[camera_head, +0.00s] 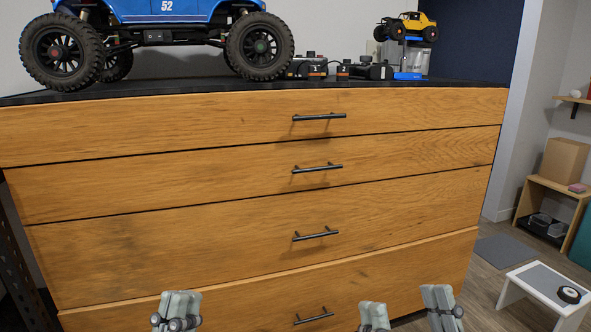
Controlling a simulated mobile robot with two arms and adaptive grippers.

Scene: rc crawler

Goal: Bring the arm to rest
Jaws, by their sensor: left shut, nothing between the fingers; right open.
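My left gripper (177,310) is at the bottom edge of the head view, in front of the lower left of the wooden drawer chest (150,190). Its pale fingers are together and hold nothing. My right gripper (406,311) is at the bottom edge, right of the lowest drawer handle (314,316). Its two fingers stand apart with nothing between them. Only the finger ends of both grippers show; the arms are out of view.
The lowest drawer (250,300) shows a pale top edge and looks slightly pulled out. A blue crawler (165,12), a small yellow crawler (408,25) and dark devices (370,70) stand on the chest's black top. A low white stool (520,288) with a tape roll (569,295) stands right.

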